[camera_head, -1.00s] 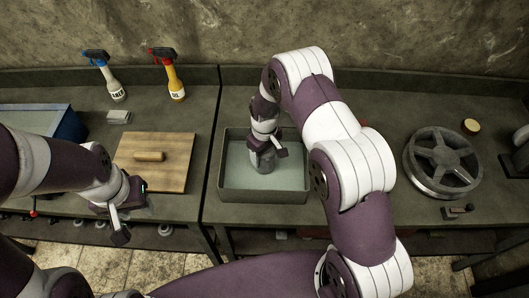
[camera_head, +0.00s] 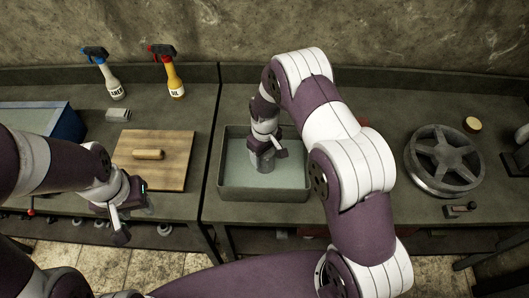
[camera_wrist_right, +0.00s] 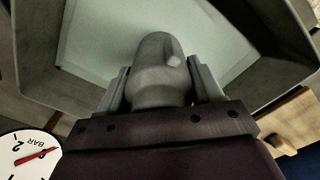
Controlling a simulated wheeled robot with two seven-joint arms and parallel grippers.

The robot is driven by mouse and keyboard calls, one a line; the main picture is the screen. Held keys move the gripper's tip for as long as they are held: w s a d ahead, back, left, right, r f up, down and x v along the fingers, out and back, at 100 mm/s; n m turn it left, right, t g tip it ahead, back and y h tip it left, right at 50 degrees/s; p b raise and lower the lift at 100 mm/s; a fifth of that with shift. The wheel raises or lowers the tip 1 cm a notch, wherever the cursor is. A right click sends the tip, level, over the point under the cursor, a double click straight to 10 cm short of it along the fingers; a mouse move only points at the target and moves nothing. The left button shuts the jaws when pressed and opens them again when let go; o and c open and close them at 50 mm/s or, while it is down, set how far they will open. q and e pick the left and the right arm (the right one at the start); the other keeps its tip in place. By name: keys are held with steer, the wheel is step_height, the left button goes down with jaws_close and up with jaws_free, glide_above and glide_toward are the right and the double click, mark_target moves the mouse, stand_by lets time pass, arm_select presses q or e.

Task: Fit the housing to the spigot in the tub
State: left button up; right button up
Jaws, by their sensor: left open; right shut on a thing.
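My right gripper (camera_wrist_right: 158,92) is shut on a grey, rounded housing (camera_wrist_right: 158,62), which sits between its two fingers. In the head view the right gripper (camera_head: 264,157) reaches down into the grey tub (camera_head: 265,194), near its middle. The housing shows there only as a small grey part below the wrist. The spigot is hidden beneath the housing and gripper, so I cannot tell whether they touch. My left gripper (camera_head: 122,222) is open and empty, in front of the left bench edge.
A wooden board (camera_head: 172,174) with a handle lies left of the tub. Two spray bottles (camera_head: 114,88) (camera_head: 175,85) stand behind it. A spoked wheel (camera_head: 443,163) lies on the right bench. A white BAR gauge (camera_wrist_right: 28,157) shows in the right wrist view.

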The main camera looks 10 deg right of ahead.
steer(key=shift+f+b, duration=1.05)
steer(key=shift+f, duration=0.35)
steer(key=o, duration=1.4)
step_height(320, 180, up, 13)
steer(key=b, duration=0.3)
steer(key=shift+f, duration=0.15)
